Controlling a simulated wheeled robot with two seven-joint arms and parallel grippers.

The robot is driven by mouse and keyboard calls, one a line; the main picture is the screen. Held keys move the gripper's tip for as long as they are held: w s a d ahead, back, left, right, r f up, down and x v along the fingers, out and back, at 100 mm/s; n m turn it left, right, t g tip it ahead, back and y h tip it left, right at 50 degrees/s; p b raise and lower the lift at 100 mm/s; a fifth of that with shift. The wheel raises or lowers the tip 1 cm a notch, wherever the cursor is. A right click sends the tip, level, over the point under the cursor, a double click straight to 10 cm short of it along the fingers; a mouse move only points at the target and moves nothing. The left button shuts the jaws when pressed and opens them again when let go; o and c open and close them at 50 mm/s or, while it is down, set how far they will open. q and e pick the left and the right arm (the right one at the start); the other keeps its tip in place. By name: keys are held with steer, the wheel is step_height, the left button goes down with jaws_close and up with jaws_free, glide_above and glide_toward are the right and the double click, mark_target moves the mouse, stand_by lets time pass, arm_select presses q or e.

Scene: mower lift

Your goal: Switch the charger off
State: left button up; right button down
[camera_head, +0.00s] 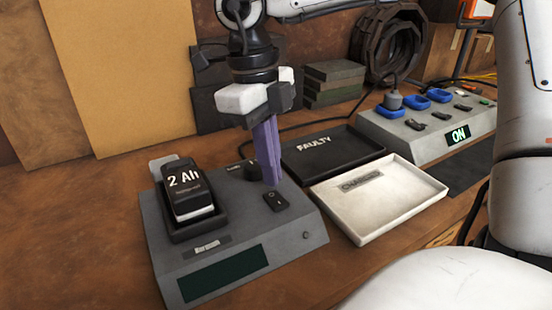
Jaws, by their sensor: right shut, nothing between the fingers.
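The grey charger (235,238) stands on the bench at the lower left of the head view. A black 2 Ah battery (187,190) sits in its dock. A small black rocker switch (275,200) is on the charger's top at the right, with a dark knob (252,170) behind it. The charger's front display (225,274) is dark. My right gripper (271,183) points down with its purple fingers shut and empty. Its tips are close to the switch, just behind it; I cannot tell whether they touch the charger. My left gripper is not in view.
A black FAULTY tray (365,144) and a white CHARGED tray (432,197) lie right of the charger. A grey power strip (410,147) with blue sockets, a plug and an ON display (458,136) stands farther right. Dark coils (385,45) and stacked blocks (334,80) stand behind.

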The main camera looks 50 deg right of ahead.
mark_target(271, 195)
step_height(271, 195, up, 4)
steer(key=p, duration=0.2)
steer(key=shift+r+p, duration=0.25)
steer(key=shift+p, duration=0.15)
stand_by(0.4)
